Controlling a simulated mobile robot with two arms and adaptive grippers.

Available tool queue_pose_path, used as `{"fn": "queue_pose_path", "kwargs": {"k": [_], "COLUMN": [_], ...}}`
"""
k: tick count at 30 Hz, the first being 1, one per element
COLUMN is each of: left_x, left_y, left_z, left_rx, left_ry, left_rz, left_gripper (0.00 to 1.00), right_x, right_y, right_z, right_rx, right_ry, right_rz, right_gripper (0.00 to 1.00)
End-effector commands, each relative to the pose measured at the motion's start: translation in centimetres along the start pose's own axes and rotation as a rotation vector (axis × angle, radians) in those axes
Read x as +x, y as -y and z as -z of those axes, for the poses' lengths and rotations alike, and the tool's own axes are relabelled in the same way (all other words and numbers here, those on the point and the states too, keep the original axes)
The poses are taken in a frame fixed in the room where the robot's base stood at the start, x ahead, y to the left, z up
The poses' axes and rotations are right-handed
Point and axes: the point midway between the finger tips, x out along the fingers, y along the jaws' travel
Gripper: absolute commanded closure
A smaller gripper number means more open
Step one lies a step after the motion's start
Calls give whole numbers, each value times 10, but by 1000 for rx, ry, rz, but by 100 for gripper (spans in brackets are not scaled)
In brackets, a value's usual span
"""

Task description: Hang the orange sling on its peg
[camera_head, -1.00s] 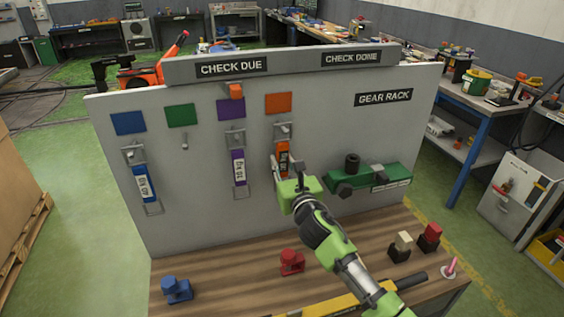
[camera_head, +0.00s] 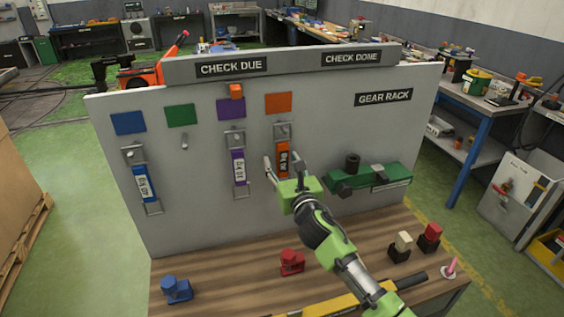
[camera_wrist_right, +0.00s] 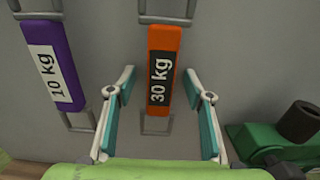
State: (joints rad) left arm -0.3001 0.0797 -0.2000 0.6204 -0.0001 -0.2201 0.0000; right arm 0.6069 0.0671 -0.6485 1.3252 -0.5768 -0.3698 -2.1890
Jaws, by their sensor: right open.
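The orange sling (camera_head: 282,162), labelled 30 kg, hangs upright below the peg (camera_head: 283,129) under the orange square (camera_head: 278,103) on the grey board. It also shows in the right wrist view (camera_wrist_right: 165,45), with metal links at its top and bottom. My right gripper (camera_head: 283,156) is in front of the board at the sling. In the right wrist view its two fingers (camera_wrist_right: 158,78) are spread, one on each side of the sling's lower part, with gaps on both sides. My left gripper is not in view.
A purple sling (camera_head: 238,168) hangs close to the left, and a blue sling (camera_head: 145,184) farther left. The peg (camera_head: 184,142) under the green square is bare. A green gear rack (camera_head: 372,180) is to the right. Several blocks stand on the wooden bench (camera_head: 230,280) below.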

Motion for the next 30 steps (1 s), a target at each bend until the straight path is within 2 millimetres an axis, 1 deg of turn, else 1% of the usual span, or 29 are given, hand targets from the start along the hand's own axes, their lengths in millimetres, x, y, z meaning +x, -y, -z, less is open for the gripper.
{"fn": "queue_pose_path", "kwargs": {"k": [5,30], "left_x": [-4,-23], "left_y": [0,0], "left_z": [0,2], "left_rx": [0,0], "left_ry": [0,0], "left_rz": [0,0], "left_gripper": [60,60], "right_x": [-4,-38], "right_y": [0,0], "right_z": [-1,0], "right_rx": [0,0], "right_ry": [0,-1], "right_rz": [0,1], "right_gripper": [53,53]}}
